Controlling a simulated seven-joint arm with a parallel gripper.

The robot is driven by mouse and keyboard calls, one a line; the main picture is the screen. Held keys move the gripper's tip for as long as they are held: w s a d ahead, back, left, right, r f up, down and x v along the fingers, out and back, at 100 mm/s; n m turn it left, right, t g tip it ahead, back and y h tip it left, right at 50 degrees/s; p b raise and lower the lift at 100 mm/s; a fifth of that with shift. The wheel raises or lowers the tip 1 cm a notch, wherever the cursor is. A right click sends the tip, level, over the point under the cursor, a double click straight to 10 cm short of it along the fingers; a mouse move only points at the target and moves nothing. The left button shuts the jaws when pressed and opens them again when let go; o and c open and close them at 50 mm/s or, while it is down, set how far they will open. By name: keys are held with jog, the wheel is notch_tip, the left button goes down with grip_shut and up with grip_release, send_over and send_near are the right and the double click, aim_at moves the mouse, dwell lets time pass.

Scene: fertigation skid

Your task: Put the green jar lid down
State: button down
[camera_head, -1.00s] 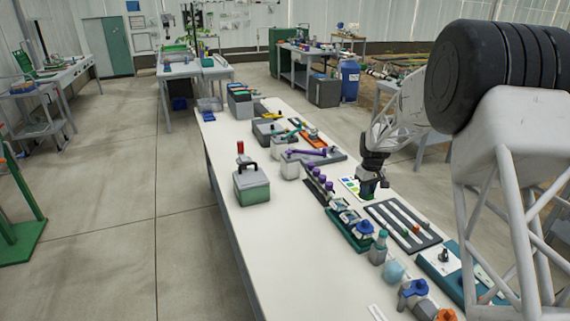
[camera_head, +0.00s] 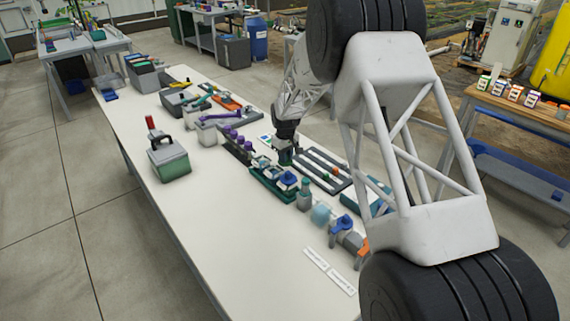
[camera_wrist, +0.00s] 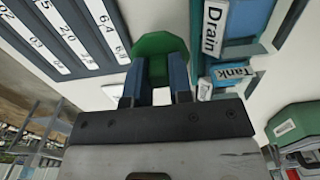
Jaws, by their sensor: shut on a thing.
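The green jar lid (camera_wrist: 160,43) is between the two blue fingers of my gripper (camera_wrist: 157,78) in the wrist view, at the fingertips. My gripper is shut on it. The lid's far edge lies over pale tabletop, but I cannot tell whether it touches the table. In the head view my gripper (camera_head: 285,158) is low over the white table (camera_head: 215,250), beside a dark slotted tray. The lid is too small there to tell from the gripper.
The dark tray with pale numbered strips (camera_head: 318,160) is close on one side. A teal holder (camera_head: 270,187) with parts labelled Drain (camera_wrist: 213,27) and Tank (camera_wrist: 233,72) is on the other. A green-bodied box (camera_head: 174,163) stands left. The table's front left is clear.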

jog(key=shift+f, duration=1.85)
jog(key=shift+f, duration=0.1)
jog(key=c, duration=1)
grip_release()
notch_tip(320, 180, up, 12)
jog(key=shift+r, duration=0.1)
jog(key=shift+r, duration=0.1)
